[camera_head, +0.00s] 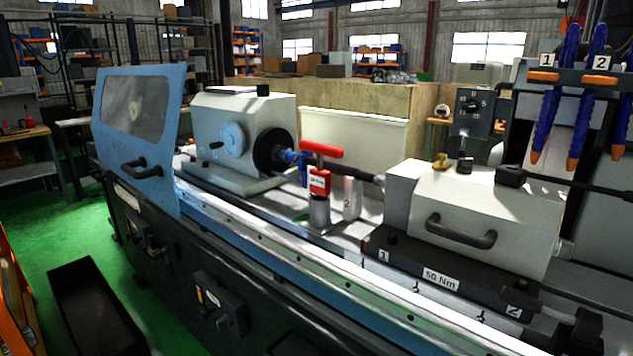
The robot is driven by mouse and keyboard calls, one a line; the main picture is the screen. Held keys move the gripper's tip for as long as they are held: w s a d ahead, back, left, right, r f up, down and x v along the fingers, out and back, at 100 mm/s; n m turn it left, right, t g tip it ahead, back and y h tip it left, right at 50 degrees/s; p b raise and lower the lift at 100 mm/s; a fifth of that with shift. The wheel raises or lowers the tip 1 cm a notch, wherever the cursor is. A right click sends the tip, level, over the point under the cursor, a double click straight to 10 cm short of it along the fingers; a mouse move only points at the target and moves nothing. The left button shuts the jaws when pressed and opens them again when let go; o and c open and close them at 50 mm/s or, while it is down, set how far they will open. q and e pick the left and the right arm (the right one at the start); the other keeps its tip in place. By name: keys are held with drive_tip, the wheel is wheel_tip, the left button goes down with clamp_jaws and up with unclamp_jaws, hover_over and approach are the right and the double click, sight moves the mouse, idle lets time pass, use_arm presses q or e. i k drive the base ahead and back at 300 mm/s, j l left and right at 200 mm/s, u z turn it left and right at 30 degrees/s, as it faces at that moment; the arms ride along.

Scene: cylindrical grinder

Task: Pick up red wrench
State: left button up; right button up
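A red wrench (321,151) with a T-shaped handle stands upright on the bed of the cylindrical grinder, near the middle of the head view. Its red lower body carries a small white label. Its lower end meets a grey metal cylinder (319,212), and I cannot tell how far it goes in. Neither of my grippers shows in this view.
A grey headstock (243,118) with a dark chuck stands left of the wrench, and a grey tailstock unit (485,215) stands right. A small upright block (352,198) is close beside the wrench. An open blue door (137,165) is at left. Blue-orange hoses (557,100) hang upper right.

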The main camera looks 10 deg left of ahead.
sight(319, 179)
drive_tip(key=i+j, duration=0.1)
drive_tip(key=j, duration=0.3)
drive_tip(key=i+j+z, duration=0.1)
drive_tip(key=j, duration=0.3)
drive_tip(key=i+j, duration=0.1)
drive_tip(key=j, duration=0.3)
